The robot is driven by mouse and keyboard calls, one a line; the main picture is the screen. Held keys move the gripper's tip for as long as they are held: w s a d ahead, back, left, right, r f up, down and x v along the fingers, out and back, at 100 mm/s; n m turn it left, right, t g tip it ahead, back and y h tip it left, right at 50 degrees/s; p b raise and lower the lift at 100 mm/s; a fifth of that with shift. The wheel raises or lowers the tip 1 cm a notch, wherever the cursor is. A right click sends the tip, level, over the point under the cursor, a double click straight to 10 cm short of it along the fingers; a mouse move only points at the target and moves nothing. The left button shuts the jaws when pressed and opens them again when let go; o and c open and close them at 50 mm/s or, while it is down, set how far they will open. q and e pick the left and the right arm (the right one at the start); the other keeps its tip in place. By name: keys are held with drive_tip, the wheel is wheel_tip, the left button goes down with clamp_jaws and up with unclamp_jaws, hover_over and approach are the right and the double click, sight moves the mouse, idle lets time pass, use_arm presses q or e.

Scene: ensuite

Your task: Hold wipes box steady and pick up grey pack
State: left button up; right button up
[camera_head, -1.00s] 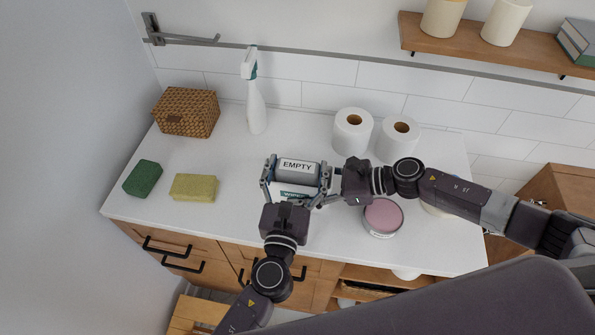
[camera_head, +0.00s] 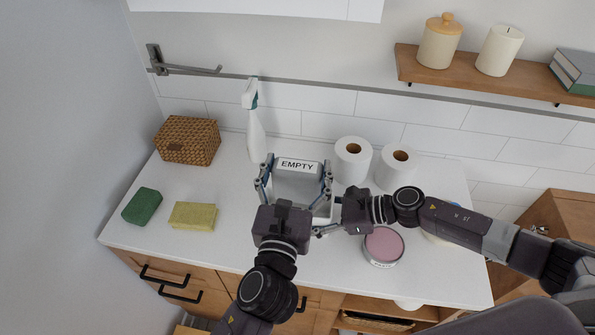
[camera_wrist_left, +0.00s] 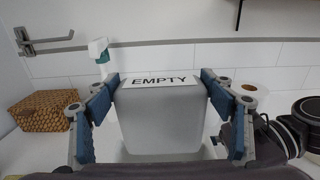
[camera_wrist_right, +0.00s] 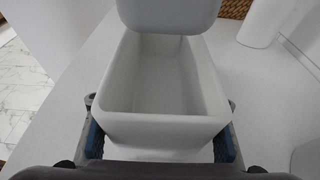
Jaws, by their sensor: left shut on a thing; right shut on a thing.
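The grey pack (camera_head: 297,167), labelled EMPTY, is between the fingers of my left gripper (camera_head: 296,178), which is shut on it. The left wrist view shows the pack (camera_wrist_left: 160,120) squeezed between blue pads on both sides. The white wipes box (camera_wrist_right: 160,128) stands on the counter with its top open and its visible inside empty. My right gripper (camera_wrist_right: 160,140) is shut on the box, one finger on each side of its near end. In the right wrist view the grey pack (camera_wrist_right: 170,12) hangs above the box's far end. In the head view my left gripper hides much of the box.
A spray bottle (camera_head: 255,128) and wicker basket (camera_head: 187,141) stand behind and left. Two paper rolls (camera_head: 352,160) stand behind right. A pink-topped tin (camera_head: 383,246) sits near my right gripper. A green sponge (camera_head: 142,206) and yellow sponge (camera_head: 193,215) lie left.

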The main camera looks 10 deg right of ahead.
drive_tip(key=o, duration=1.4)
drive_tip(key=shift+c, duration=0.2)
drive_tip(key=v, duration=1)
drive_tip(key=shift+s+d, duration=0.15)
drive_tip(key=shift+d, duration=0.25)
drive_tip(key=shift+s+d+r, duration=0.15)
drive_tip(key=shift+d+r, duration=0.15)
drive_tip(key=shift+d, duration=0.2)
